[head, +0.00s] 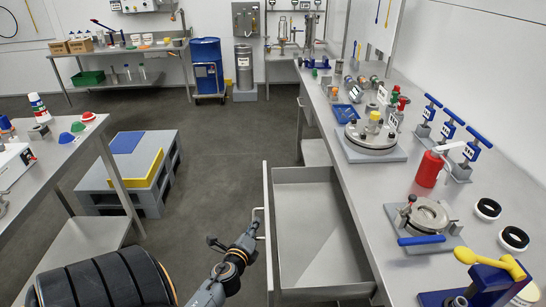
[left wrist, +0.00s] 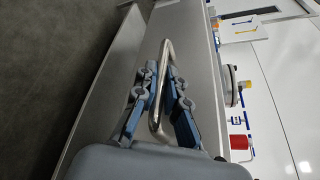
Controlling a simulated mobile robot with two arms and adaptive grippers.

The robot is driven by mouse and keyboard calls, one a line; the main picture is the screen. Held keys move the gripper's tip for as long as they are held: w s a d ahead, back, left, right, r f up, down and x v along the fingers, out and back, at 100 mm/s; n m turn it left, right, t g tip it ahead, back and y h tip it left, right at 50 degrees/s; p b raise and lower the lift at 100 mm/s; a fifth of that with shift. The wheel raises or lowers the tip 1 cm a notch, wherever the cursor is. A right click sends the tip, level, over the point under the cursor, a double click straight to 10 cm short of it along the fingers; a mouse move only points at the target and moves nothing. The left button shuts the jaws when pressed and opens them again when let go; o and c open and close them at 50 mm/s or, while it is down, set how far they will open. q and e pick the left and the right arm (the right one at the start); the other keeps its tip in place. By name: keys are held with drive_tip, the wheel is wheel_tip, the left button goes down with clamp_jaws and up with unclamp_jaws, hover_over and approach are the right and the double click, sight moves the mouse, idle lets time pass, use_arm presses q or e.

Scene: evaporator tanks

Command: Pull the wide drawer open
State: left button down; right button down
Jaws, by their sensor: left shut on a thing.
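The wide drawer (head: 322,284) stands pulled out from under the right-hand bench in the head view, and its grey inside looks empty. Its bar handle (head: 259,222) is on the front panel, facing left. My left gripper (head: 254,234) is at that handle, its arm coming up from below. In the left wrist view, the blue-grey fingers of the gripper (left wrist: 161,88) lie on both sides of the metal handle (left wrist: 167,52) and are shut on it. The drawer front (left wrist: 186,28) runs behind them. My right gripper is in neither view.
The right bench (head: 345,183) carries a lidded round vessel (head: 370,135), a red bottle (head: 429,168) and blue-handled clamps (head: 471,145). A grey pallet (head: 150,200) with blue and yellow trays stands left on the floor. The floor (head: 225,165) between pallet and drawer is clear.

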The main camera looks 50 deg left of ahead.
use_arm(q)
drive_tip(key=shift+s+a+r, duration=0.1)
drive_tip(key=shift+s+a, duration=0.95)
drive_tip(key=shift+s, duration=0.1)
drive_tip(key=c, duration=1.7)
unclamp_jaws()
drive_tip(key=v, duration=1.2)
drive_tip(key=shift+w, duration=0.1)
